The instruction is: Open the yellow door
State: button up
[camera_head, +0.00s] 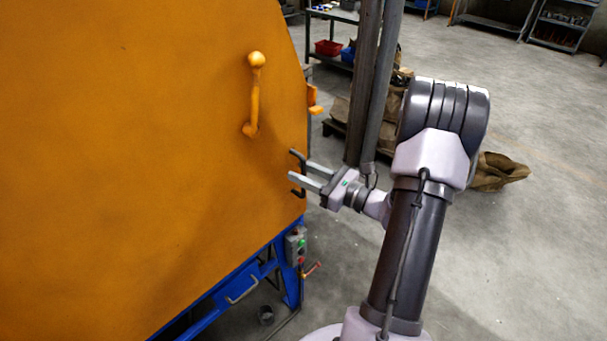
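The yellow door (130,150) is a large orange-yellow panel filling the left of the view, and it looks shut. A yellow lever handle with a round knob (254,95) stands on its upper right part. A small black bracket-shaped handle (298,155) sits at the door's right edge, below the lever. My gripper (299,171) reaches in from the right at that black handle. Its two pale fingers are apart, with a gap between them. The fingers cover the handle's middle, so I cannot tell whether they touch it.
A blue frame (260,270) with a small control box (297,244) is below the door. A yellow latch piece (314,100) juts from the door's right side. Dark vertical pipes (372,85) and brown sacks (497,171) stand behind my arm.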

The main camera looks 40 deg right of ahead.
jog(key=shift+c, duration=0.2)
grip_shut()
dwell(1.2)
